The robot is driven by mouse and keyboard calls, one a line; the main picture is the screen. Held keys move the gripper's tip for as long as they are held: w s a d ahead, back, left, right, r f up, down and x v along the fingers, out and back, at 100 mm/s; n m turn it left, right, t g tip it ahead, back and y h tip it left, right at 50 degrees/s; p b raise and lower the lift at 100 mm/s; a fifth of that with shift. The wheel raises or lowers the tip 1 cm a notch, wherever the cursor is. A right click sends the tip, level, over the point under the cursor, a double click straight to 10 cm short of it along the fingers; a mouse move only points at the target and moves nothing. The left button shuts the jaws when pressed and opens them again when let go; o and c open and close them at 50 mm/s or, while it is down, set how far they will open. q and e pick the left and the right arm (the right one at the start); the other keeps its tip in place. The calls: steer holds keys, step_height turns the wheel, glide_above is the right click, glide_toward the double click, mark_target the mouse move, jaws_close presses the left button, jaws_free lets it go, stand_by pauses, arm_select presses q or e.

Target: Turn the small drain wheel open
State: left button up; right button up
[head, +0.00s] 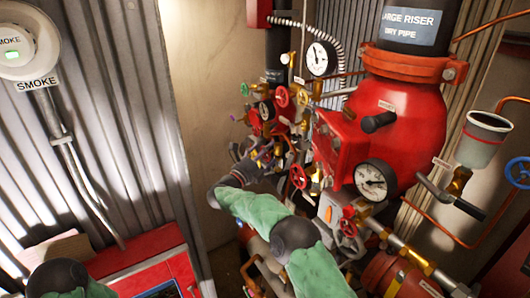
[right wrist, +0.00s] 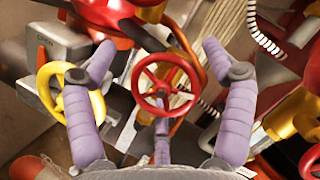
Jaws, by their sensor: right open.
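My right gripper (head: 258,152) reaches into the crowded valve cluster in the head view. In the right wrist view the right gripper (right wrist: 158,52) has its purple fingers spread wide, with a small red spoked wheel (right wrist: 165,84) framed between them. The fingers stand apart from its rim, and nothing is gripped. A yellow wheel (right wrist: 70,92) lies just left, partly behind the left finger. I cannot tell which wheel is the drain wheel. Only part of my left arm shows at the bottom left of the head view; its gripper is out of frame.
A large red riser (head: 400,120) stands right of the cluster, with a pressure gauge (head: 376,180) at its front. Other small wheels include a green one (head: 281,96) and a blue one (head: 517,171). A red cabinet (head: 150,262) is low at left. Pipes crowd the right side.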

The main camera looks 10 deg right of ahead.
steer(key=shift+s+r, duration=0.1)
steer(key=c, duration=1.1)
